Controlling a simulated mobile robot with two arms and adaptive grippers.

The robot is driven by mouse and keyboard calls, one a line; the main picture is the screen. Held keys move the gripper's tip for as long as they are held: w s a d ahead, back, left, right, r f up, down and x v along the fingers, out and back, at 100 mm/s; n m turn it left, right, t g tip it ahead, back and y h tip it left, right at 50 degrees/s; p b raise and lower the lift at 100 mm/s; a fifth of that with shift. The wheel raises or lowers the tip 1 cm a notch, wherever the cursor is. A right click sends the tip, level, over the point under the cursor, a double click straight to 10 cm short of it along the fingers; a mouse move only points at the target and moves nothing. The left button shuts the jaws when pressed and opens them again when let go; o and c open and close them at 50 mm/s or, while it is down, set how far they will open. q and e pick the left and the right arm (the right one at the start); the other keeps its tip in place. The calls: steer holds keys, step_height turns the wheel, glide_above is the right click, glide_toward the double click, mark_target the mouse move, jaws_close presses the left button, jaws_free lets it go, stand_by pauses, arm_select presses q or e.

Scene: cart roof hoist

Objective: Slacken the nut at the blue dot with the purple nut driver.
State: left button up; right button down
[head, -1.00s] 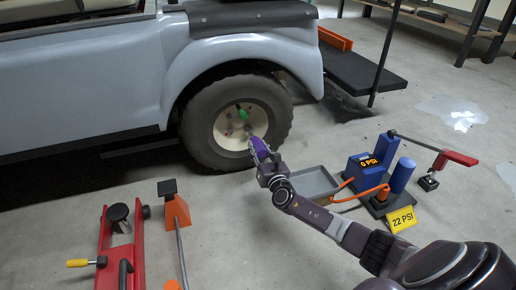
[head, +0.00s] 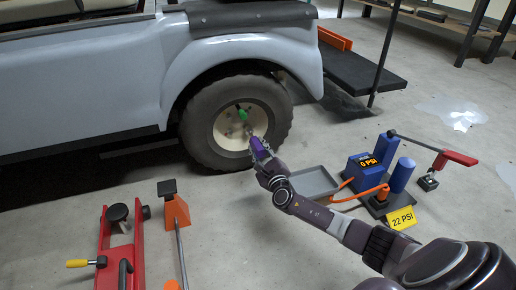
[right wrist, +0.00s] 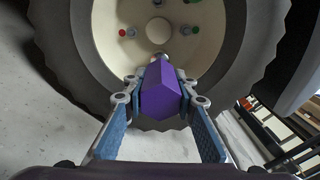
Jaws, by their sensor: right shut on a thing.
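The purple nut driver (right wrist: 162,92) is gripped between the fingers of my right gripper (right wrist: 163,105) in the right wrist view. In the head view the purple driver (head: 259,147) points at the lower right part of the wheel's cream rim (head: 228,138). Its metal socket end (right wrist: 158,58) is at the rim; I cannot tell whether it sits on a nut. A red dot (right wrist: 122,32) and a green dot (right wrist: 195,30) show beside nuts on the rim. No blue dot shows; the driver may hide it. My left gripper is not in view.
A red jack (head: 118,245) and an orange stand (head: 175,212) are on the floor to the left.

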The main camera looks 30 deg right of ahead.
mark_target(262, 155)
steer(key=shift+r+n, duration=0.1)
steer(key=shift+n, duration=0.6)
steer(key=shift+p+v, duration=0.9)
steer(key=shift+v, duration=0.35)
steer(key=shift+p+v, duration=1.15)
steer(key=shift+v, duration=0.95)
steer(key=shift+w, duration=0.1)
steer(key=shift+w+d+m+b, duration=0.2)
steer(key=shift+w+m+b, duration=0.2)
steer(key=shift+w+b, duration=0.4)
steer(key=shift+w+d+m+b, duration=0.25)
steer(key=shift+w+m+b, duration=0.25)
steer(key=shift+w+b, duration=0.4)
steer(key=shift+w, duration=0.15)
